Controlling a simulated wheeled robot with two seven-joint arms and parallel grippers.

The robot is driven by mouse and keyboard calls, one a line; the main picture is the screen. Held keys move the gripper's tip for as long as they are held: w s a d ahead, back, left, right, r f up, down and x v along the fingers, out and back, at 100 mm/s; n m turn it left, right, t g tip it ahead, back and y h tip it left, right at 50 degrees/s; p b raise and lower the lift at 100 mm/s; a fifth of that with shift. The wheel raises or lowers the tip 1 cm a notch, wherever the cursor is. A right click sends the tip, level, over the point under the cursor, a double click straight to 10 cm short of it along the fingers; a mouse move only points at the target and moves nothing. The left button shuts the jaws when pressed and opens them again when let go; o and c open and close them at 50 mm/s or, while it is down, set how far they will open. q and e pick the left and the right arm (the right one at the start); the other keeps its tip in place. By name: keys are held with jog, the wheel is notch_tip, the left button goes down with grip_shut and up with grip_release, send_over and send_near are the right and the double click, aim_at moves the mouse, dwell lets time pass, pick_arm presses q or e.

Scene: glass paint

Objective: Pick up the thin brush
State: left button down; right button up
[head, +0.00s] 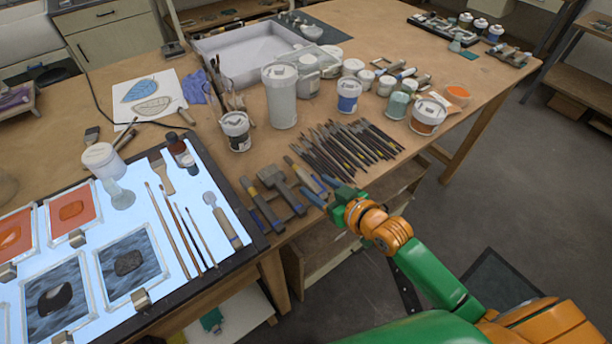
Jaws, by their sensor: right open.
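Several thin brushes lie side by side on the lit panel (150,210). One with a long light wooden handle (165,222) is leftmost, a darker one (186,232) lies beside it, and the thinnest brush (202,237) is to the right. I cannot tell which of them is the one named. My right gripper (313,185) is open, its blue fingers near the table's front edge, to the right of the panel and apart from these brushes. Its fingers are close to wide flat tools (283,190) on the table. My left gripper is not in view.
A wooden-handled flat brush (161,172), a blue-ended tool (222,222) and framed painted glass pieces share the panel. Many dark-handled brushes (345,148) lie right of centre. Paint jars (281,95) stand behind them.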

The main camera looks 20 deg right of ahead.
aim_at(312, 183)
jog(key=shift+x, duration=1.05)
jog(key=shift+w+a+f, duration=0.1)
jog(key=shift+w+f, duration=0.1)
jog(key=shift+w, duration=0.2)
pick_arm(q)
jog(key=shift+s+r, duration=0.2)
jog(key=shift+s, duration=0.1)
pick_arm(e)
jog(key=shift+s+r, duration=0.1)
grip_shut()
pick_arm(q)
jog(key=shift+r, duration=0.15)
pick_arm(e)
jog(key=shift+r, duration=0.1)
